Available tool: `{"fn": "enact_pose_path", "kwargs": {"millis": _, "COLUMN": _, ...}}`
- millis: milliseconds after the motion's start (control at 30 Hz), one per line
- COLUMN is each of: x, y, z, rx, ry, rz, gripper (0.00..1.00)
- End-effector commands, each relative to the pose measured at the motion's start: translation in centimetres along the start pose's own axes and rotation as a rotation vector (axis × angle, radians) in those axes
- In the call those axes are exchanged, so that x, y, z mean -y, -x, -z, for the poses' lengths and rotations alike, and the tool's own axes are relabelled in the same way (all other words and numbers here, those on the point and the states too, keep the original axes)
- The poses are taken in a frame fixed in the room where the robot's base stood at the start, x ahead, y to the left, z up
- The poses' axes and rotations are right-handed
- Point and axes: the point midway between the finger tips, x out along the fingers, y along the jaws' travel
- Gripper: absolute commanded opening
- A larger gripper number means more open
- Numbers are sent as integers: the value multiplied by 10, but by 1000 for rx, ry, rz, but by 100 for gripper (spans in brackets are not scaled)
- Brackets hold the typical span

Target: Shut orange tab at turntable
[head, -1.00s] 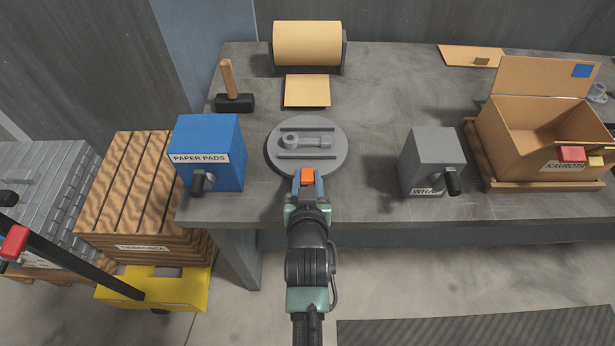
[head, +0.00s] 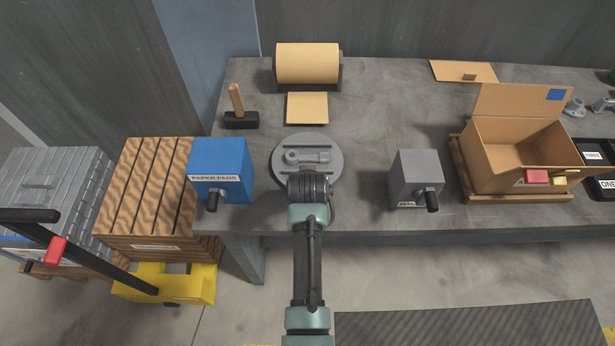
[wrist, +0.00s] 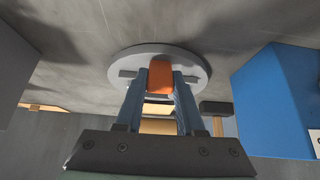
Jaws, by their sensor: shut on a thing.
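The turntable (head: 279,160) is a round grey disc near the front edge of the bench, with a grey casting (head: 305,157) and raised bars on it. In the wrist view the turntable (wrist: 200,66) is beyond my fingertips. The orange tab (wrist: 160,74) is between the two blue fingers of my gripper (wrist: 160,80), which is shut on it. In the head view my wrist hides the tab and the fingertips at the near edge of the disc. I cannot tell how far the tab is turned.
A blue PAPER PADS box (head: 218,165) stands left of the turntable and a grey dispenser (head: 414,172) right of it. A brown paper roll (head: 308,63), a pad (head: 307,107) and a mallet (head: 240,119) lie behind. An open carton (head: 512,165) stands farther right.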

Motion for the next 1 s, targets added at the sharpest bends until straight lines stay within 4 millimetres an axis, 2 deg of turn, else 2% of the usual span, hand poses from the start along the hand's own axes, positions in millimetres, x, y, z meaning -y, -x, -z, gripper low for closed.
{"fn": "enact_pose_path", "kwargs": {"millis": 67, "x": 0, "y": 1, "z": 8, "rx": 70, "ry": 0, "rz": 0, "gripper": 0}}
{"fn": "enact_pose_path", "kwargs": {"millis": 400, "x": 0, "y": -8, "z": 15, "rx": 319, "ry": 0, "rz": 0, "gripper": 0}}
{"fn": "enact_pose_path", "kwargs": {"millis": 700, "x": 0, "y": -10, "z": 18, "rx": 434, "ry": 0, "rz": 0, "gripper": 0}}
{"fn": "enact_pose_path", "kwargs": {"millis": 967, "x": 0, "y": -9, "z": 19, "rx": 458, "ry": 0, "rz": 0, "gripper": 0}}
{"fn": "enact_pose_path", "kwargs": {"millis": 1000, "x": 0, "y": -9, "z": 19, "rx": 458, "ry": 0, "rz": 0, "gripper": 39}}
